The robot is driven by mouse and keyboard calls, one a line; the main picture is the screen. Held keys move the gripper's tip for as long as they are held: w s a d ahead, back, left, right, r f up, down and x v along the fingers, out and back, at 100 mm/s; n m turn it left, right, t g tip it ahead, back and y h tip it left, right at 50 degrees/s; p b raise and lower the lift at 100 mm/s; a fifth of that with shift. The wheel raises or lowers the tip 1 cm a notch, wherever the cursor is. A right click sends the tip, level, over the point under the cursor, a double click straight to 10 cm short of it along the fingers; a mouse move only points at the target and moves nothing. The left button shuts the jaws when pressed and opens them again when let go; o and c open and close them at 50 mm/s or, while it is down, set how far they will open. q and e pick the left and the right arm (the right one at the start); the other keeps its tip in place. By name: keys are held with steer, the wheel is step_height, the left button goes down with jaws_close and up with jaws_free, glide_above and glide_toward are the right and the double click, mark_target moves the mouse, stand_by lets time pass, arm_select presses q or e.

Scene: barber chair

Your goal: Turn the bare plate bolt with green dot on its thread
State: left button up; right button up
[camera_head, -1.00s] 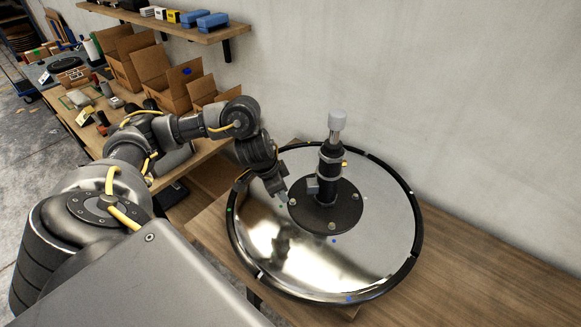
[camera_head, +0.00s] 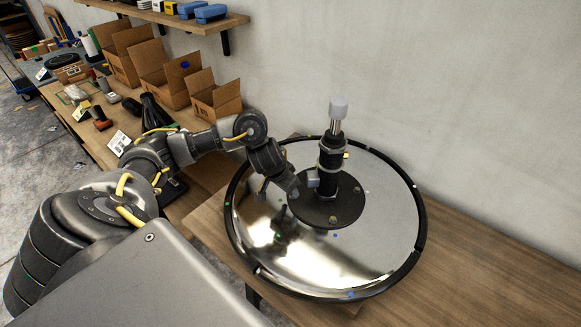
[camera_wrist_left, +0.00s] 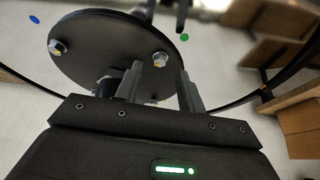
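The dark round plate (camera_head: 325,212) sits at the foot of the column on the shiny chrome base. A green dot (camera_wrist_left: 184,37) is on the chrome surface near that second bolt, and a blue dot (camera_wrist_left: 34,19) is near the first. My left gripper (camera_wrist_left: 160,90) is open and empty at the plate's edge, its fingers apart, with the second bolt in line with the gap. No contact is clear. My right gripper is out of view.
The black column (camera_head: 329,165) with a white-capped top (camera_head: 338,107) rises from the plate. The chrome base (camera_head: 300,265) has a black rim and lies on a wooden table (camera_head: 470,270). Cardboard boxes (camera_head: 215,100) stand on the bench at left. The wall is behind.

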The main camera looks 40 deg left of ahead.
arm_select(q)
steer(key=shift+x, duration=1.4)
jaws_close()
